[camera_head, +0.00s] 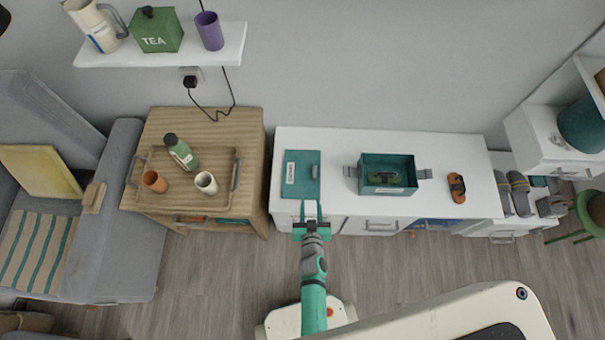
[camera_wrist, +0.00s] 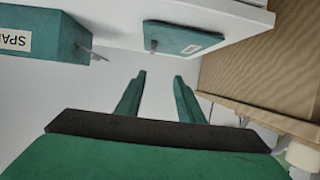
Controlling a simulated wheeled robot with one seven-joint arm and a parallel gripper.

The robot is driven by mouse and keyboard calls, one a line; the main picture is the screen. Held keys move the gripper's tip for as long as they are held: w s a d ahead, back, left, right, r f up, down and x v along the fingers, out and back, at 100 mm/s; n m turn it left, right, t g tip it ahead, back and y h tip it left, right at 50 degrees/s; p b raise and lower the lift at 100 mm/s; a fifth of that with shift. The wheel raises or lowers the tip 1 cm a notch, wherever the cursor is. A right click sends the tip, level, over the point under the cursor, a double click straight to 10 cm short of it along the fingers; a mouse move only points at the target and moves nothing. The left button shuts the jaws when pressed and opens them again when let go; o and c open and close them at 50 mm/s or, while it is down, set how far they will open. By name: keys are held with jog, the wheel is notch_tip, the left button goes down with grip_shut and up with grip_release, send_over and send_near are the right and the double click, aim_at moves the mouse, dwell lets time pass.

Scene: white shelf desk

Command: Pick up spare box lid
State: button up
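The teal box lid (camera_head: 303,189) lies flat on the left part of the white desk. It has a white label on its left side and a small grey handle on its right side. In the wrist view the lid (camera_wrist: 188,37) is beyond my fingertips. A teal open box (camera_head: 387,190) stands to its right, with grey side clasps and a dark item inside. The box (camera_wrist: 48,32) shows a label starting "SPA" in the wrist view. My gripper (camera_head: 311,204) is open and empty at the desk's front edge, apart from the lid. Its fingers (camera_wrist: 160,76) have a clear gap.
The white desk (camera_head: 335,150) is bare between lid and box. An orange-brown tool (camera_head: 456,188) lies right of the box. A wooden cabinet (camera_head: 247,130) stands left, bearing a tray (camera_head: 205,160) with a bottle and cups. A wall shelf (camera_head: 180,52) hangs above the cabinet.

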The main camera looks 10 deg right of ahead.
send_near(315, 173)
jog(key=w, duration=0.3)
jog(key=shift+w+d+f+m+h, duration=0.15)
jog(key=shift+f+m+h, duration=0.15)
jog(key=shift+h, duration=0.1)
jog(key=shift+f+x, duration=0.15)
jog(key=shift+x, duration=0.65)
jog(key=shift+f+x, duration=0.15)
jog(key=shift+x, duration=1.7)
jog(key=shift+f, duration=0.1)
grip_shut()
